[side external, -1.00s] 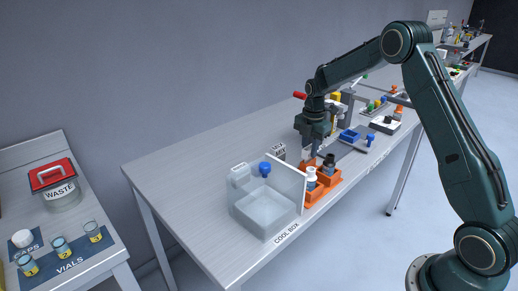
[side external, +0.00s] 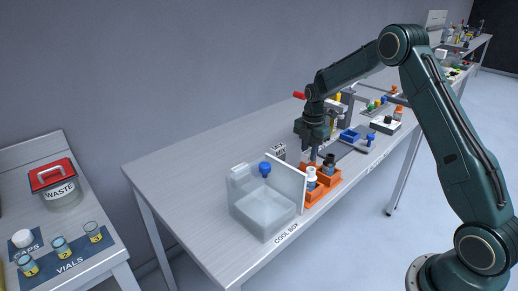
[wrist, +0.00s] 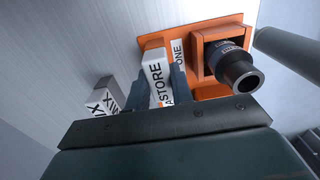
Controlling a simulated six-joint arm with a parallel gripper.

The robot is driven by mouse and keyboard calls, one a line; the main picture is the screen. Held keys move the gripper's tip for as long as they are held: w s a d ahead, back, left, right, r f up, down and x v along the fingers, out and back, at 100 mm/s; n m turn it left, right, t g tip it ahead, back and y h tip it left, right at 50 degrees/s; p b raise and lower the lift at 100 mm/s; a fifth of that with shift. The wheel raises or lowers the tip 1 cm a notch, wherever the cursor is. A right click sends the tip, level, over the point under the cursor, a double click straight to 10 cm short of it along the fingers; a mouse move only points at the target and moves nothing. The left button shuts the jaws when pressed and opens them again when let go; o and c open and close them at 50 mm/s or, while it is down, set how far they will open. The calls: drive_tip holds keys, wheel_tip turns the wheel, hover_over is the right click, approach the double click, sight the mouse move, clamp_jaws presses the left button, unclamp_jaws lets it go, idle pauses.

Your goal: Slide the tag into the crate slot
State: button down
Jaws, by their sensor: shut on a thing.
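My gripper (wrist: 162,88) is shut on a white tag (wrist: 155,72) that reads "STORE" in the wrist view. The tag is at the edge of the orange crate (wrist: 150,41), beside a white label ending in "ONE" (wrist: 178,57). I cannot tell whether the tag is in a slot or just above it. In the side view my gripper (side external: 309,158) points down behind the orange crate (side external: 333,187), and the tag is not clear there.
A dark-capped vial (wrist: 238,72) stands in the crate close to the gripper. A "MIX" block (wrist: 109,94) is on the left. The clear cool box (side external: 262,208) stands left of the crate, with its white wall near.

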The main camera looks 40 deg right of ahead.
sight(310, 151)
drive_tip(key=shift+f, duration=0.1)
drive_tip(key=c, duration=0.7)
unclamp_jaws()
drive_tip(key=shift+o, duration=0.2)
drive_tip(key=shift+r, duration=3)
drive_tip(key=shift+r, duration=0.15)
wheel_tip(310, 151, up, 14)
drive_tip(key=shift+f, duration=0.2)
drive_tip(key=shift+a, duration=0.1)
